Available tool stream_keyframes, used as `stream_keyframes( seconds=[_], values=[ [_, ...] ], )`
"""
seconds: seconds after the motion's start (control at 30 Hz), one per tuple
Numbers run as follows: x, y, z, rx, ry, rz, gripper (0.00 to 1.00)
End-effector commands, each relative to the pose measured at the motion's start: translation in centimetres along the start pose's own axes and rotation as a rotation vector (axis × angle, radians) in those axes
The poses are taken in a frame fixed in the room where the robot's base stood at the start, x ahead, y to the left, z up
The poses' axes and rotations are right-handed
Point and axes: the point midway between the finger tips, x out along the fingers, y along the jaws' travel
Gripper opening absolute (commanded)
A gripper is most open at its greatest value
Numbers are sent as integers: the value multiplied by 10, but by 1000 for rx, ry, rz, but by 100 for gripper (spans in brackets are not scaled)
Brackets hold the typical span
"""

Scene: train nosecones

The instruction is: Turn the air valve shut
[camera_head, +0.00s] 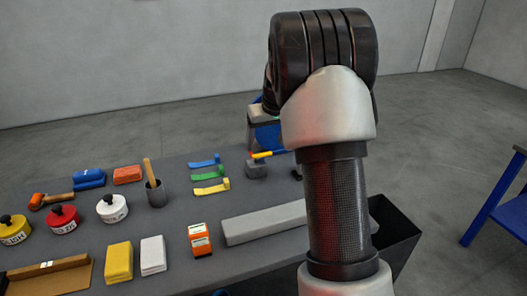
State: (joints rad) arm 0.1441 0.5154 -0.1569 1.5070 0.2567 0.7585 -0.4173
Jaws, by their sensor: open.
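The air valve (257,169) appears to be the small grey block at the far right part of the grey table. A yellow lever (263,155) with an orange-red end lies across its top, pointing roughly left to right. My arm stands large in front, just right of the valve, and hides what is behind it. I cannot make out my gripper or its fingers. A small dark thing (296,173) shows at the arm's left edge; I cannot tell what it is.
Blue, green and yellow clips (209,173) lie left of the valve. A long grey bar (265,222), an orange box (200,240), pots and cloths fill the table (185,215). A black bin (395,235) stands at the right edge. A blue frame (495,205) stands further right.

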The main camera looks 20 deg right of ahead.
Motion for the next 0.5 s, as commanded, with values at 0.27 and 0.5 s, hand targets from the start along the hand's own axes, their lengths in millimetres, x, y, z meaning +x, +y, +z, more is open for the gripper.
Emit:
stream_keyframes(
  seconds=[0.27,0.5],
  values=[
    [42,0,0,1,0,0,73],
    [50,0,-1,1,2,0,73]
  ],
)
